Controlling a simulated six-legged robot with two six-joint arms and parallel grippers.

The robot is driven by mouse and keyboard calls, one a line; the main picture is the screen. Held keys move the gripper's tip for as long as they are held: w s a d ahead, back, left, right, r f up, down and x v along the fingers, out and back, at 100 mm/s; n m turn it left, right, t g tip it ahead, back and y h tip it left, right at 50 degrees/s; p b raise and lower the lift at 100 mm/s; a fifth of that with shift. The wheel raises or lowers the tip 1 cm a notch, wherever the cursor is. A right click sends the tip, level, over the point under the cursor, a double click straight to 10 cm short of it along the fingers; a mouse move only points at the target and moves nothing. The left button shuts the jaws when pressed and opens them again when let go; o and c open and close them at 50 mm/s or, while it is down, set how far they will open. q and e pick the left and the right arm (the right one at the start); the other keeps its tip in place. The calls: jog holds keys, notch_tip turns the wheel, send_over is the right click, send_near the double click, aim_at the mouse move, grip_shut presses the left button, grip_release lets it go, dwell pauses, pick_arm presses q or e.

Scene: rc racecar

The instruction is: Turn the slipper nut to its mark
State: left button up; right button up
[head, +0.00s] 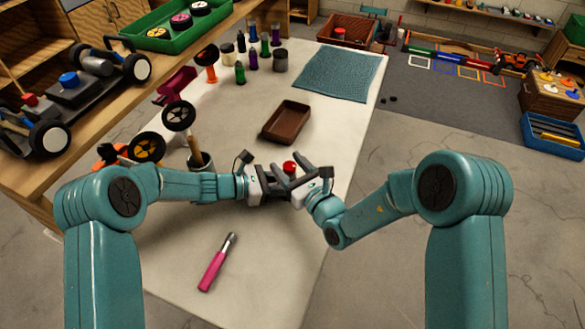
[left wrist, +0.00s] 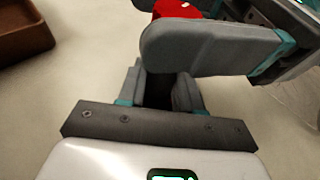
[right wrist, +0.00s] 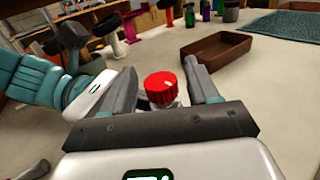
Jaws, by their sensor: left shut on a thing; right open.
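The slipper nut is a red ribbed knob (right wrist: 161,88), seen upright between the fingers of my right gripper (right wrist: 160,84) in the right wrist view. These fingers are open on either side of it; I cannot tell whether they touch it. In the head view the red knob (head: 289,167) shows just behind the fingers. My left gripper (head: 275,188) meets the right one from the left and is shut on the part below the nut, mostly hidden by fingers. In the left wrist view a grey right finger covers much of the red knob (left wrist: 177,9). The mark cannot be made out.
A brown tray (head: 287,122) lies beyond the grippers, with a blue mat (head: 337,75) farther back. A pink-handled tool (head: 215,266) lies on the near worktop. A cup (head: 200,162), wheels and bottles stand left and behind. The right worktop is mostly clear.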

jog(key=v, duration=1.2)
jog(key=shift+a, duration=0.1)
